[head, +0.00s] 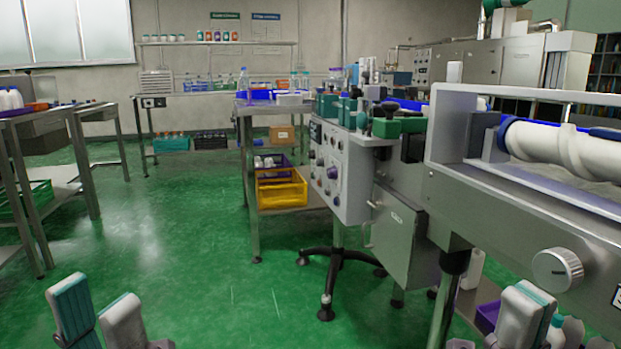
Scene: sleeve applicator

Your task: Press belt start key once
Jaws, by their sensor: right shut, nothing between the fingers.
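A light grey control panel (343,172) with several dark knobs and small keys is on the side of the steel machine in the middle of the head view. Its labels are too small to read, so I cannot tell which key is the belt start key. My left gripper (96,296) is low at the bottom left, open and empty, far from the panel. My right gripper (526,298) is at the bottom right, shut and empty, below the machine's front rail and apart from the panel.
The steel conveyor frame (500,215) with a large silver knob (557,269) fills the right side above my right gripper. A grey box (400,235) sits beside the panel. A black-footed stand (327,312) is below. Green floor (190,240) is clear at left.

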